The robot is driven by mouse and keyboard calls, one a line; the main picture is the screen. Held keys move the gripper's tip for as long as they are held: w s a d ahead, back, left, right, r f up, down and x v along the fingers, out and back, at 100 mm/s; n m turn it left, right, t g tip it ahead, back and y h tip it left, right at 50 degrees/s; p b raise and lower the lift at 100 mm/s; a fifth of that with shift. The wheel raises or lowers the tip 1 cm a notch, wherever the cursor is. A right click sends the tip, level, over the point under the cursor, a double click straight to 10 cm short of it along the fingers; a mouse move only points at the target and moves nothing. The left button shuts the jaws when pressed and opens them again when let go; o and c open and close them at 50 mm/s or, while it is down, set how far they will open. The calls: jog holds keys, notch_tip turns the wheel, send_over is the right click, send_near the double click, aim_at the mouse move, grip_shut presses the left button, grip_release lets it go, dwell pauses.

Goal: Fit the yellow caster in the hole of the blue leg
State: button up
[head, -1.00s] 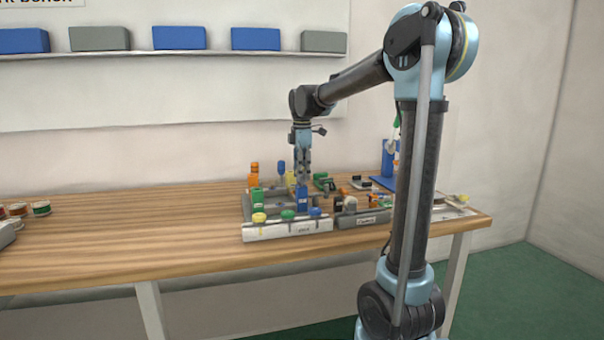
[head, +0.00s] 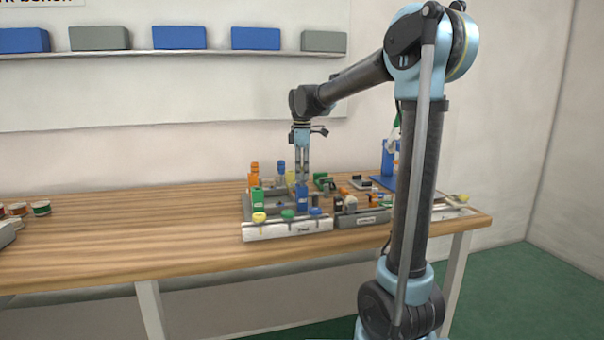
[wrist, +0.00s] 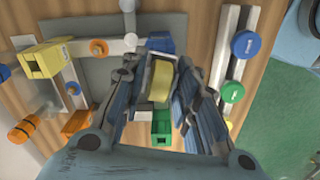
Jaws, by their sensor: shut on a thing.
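The yellow caster (wrist: 160,78) sits between the fingers of my gripper (wrist: 161,98) in the wrist view. The fingers are shut on it. In the head view my gripper (head: 302,180) points down just above the upright blue leg (head: 302,197). The blue leg (wrist: 160,42) shows just beyond the caster in the wrist view, partly covered. The leg's hole is hidden, and I cannot tell whether the caster touches the leg.
A green leg (wrist: 162,125), a yellow leg (wrist: 40,60) and an orange leg (wrist: 78,122) stand around. A front rack (head: 285,231) holds yellow, green and blue round pieces. A grey tray (head: 362,218) is to its right. The bench's left half is mostly clear.

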jog(key=o, duration=1)
jog(key=shift+o, duration=1.2)
jog(key=shift+r, duration=3.75)
